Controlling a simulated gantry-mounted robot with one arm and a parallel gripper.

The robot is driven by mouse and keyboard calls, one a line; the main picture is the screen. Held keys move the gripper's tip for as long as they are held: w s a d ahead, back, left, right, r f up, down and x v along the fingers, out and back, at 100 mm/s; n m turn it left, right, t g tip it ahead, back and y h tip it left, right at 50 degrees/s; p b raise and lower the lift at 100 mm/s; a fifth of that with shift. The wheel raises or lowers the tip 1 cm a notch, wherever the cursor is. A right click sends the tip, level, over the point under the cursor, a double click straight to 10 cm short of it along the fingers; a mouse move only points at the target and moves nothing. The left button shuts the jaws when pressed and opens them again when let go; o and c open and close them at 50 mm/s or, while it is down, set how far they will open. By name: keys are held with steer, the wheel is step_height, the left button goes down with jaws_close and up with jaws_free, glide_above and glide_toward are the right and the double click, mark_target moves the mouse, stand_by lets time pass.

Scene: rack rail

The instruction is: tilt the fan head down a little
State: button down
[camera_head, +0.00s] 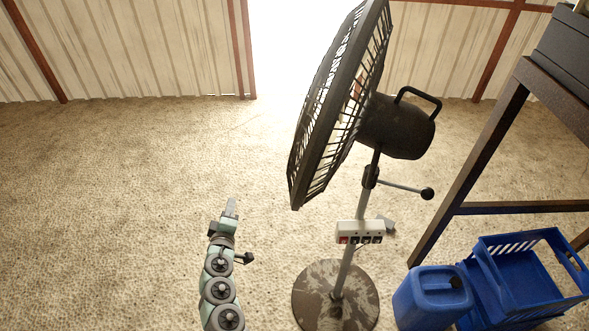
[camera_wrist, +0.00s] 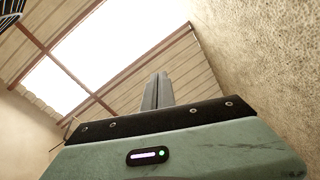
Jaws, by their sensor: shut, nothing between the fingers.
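A black pedestal fan stands right of centre in the head view, its caged head (camera_head: 338,105) facing left and its motor housing (camera_head: 398,126) behind it with a handle (camera_head: 420,97) on top. A lever with a round knob (camera_head: 427,193) sticks out right from the pole below the head. A white switch box (camera_head: 360,232) sits lower on the pole above the round base (camera_head: 335,296). My gripper (camera_head: 231,205) is shut and empty, left of the fan and apart from it. The wrist view shows its closed fingers (camera_wrist: 157,92) and, at the top left corner, a bit of the dark cage (camera_wrist: 10,8).
A dark metal rack (camera_head: 470,165) stands on the right. A blue canister (camera_head: 432,298) and a blue crate (camera_head: 520,275) are on the floor beside the fan base. The carpet-like floor (camera_head: 110,190) at left is clear. Corrugated walls (camera_head: 130,50) stand behind.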

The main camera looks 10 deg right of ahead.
steer(key=s+d+r+m+g+h, duration=0.25)
steer(key=d+r+m+h, duration=0.25)
steer(key=d+r+h, duration=0.55)
steer(key=w+d+b, duration=0.3)
steer(key=w+d, duration=0.2)
steer(key=d, duration=0.4)
steer(key=shift+w+d+f+y, duration=0.2)
steer(key=shift+f+y, duration=0.1)
steer(key=shift+y, duration=0.15)
